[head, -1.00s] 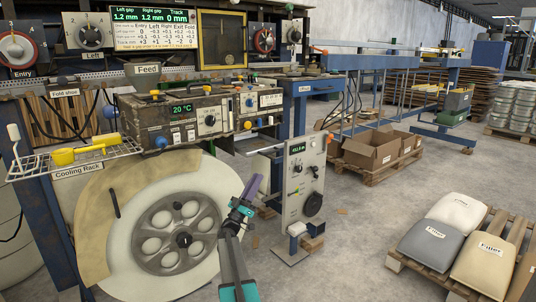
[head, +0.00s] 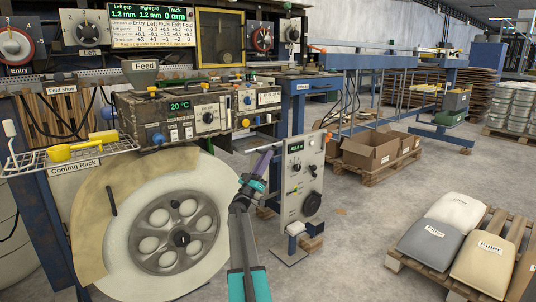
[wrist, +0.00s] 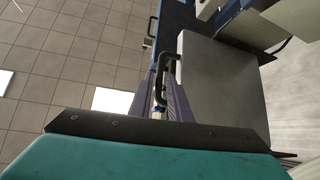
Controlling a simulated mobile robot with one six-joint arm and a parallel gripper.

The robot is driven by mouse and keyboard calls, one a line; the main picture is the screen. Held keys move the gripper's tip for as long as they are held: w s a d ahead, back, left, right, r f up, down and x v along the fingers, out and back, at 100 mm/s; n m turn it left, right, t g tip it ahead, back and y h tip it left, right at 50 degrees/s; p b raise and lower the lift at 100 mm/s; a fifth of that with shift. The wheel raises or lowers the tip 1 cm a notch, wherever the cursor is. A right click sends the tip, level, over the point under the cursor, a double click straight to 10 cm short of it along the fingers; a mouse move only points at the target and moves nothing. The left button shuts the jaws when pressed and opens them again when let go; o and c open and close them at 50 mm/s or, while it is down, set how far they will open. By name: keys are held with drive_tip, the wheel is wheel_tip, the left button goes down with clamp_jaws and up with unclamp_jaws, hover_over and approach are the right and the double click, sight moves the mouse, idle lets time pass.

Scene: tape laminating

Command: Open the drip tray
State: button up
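My gripper (head: 264,160), with purple fingers and a teal body, is raised in front of the machine, left of the upright grey control box. In the wrist view, its fingers (wrist: 161,88) stand a little apart with a narrow gap between them. A black bar handle (wrist: 172,66) on the edge of a flat grey panel (wrist: 215,85), perhaps the drip tray, lies just past the fingertips. Its near end shows by the gap; I cannot tell whether they touch. I see no label on the panel. In the head view my gripper covers part of this area.
The grey control box (head: 300,180) stands close to the right of my gripper. A large pale wheel (head: 150,225) is at the left, below the cooling rack (head: 75,158). A second black handle (wrist: 151,31) shows farther off. The floor (head: 350,235) at right is clear up to the filler pallet.

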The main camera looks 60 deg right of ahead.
drive_tip(key=shift+x, duration=1.6)
clamp_jaws()
